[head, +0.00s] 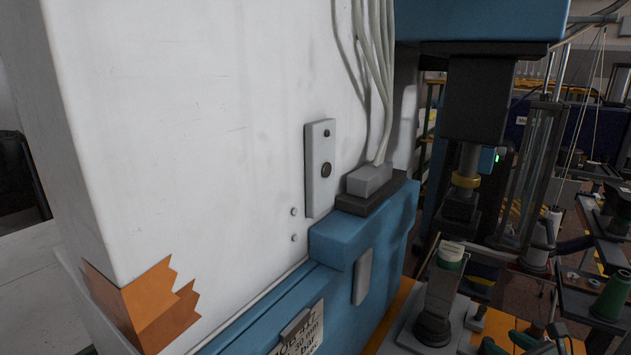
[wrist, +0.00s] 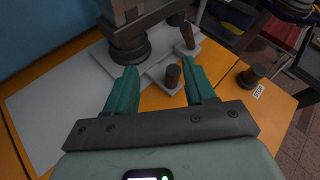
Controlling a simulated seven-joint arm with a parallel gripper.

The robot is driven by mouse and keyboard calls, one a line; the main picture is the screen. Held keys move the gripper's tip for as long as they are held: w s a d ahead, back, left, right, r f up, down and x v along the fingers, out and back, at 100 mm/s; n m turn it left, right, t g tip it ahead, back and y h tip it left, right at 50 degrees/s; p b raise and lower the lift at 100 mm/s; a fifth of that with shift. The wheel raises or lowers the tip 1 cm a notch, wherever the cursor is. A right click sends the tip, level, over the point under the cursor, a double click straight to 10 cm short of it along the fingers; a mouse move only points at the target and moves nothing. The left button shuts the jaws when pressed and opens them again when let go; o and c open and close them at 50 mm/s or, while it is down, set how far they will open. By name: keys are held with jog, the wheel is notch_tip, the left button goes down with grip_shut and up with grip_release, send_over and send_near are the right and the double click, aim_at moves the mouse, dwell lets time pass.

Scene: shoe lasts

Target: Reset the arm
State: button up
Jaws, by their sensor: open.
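In the wrist view my gripper (wrist: 160,66) has two green fingers spread wide apart, with nothing held between them. A short dark peg (wrist: 172,76) on a pale plate shows in the gap between the fingers, and I cannot tell how far beyond them it stands. The fingers point towards a dark round-footed stand (wrist: 128,42) on a grey-white plate (wrist: 48,108). In the head view, small green parts show at the bottom right edge; I cannot tell whether they are my fingers.
A large white cabinet (head: 210,120) with a blue base (head: 345,270) fills most of the head view. A dark press (head: 485,100) stands to its right, above a stand with a green-and-white top (head: 450,252). A dark spool (wrist: 250,77) sits on the orange tabletop (wrist: 225,88).

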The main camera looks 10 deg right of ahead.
jog(key=s+d+r+n+g, duration=0.1)
jog(key=s+r+n+g, duration=0.45)
jog(key=r+n, duration=0.5)
jog(key=s+r+n+g, duration=0.5)
jog(key=s+r+n, duration=0.3)
jog(key=r, duration=0.4)
jog(key=w+a+r+n+t, duration=0.1)
jog(key=w+a+r+n, duration=0.25)
jog(key=a, duration=0.45)
jog(key=w+a+r+n, duration=0.3)
jog(key=w+a+n, duration=0.2)
jog(key=a, duration=0.3)
jog(key=w+a+r+n+t, duration=0.1)
jog(key=w+a+r+n, duration=0.3)
jog(key=a, duration=0.5)
jog(key=s+a+n, duration=0.3)
jog(key=s+a, duration=0.6)
jog(key=a, duration=0.3)
jog(key=shift+s+a+t, duration=0.25)
jog(key=shift+t, duration=0.1)
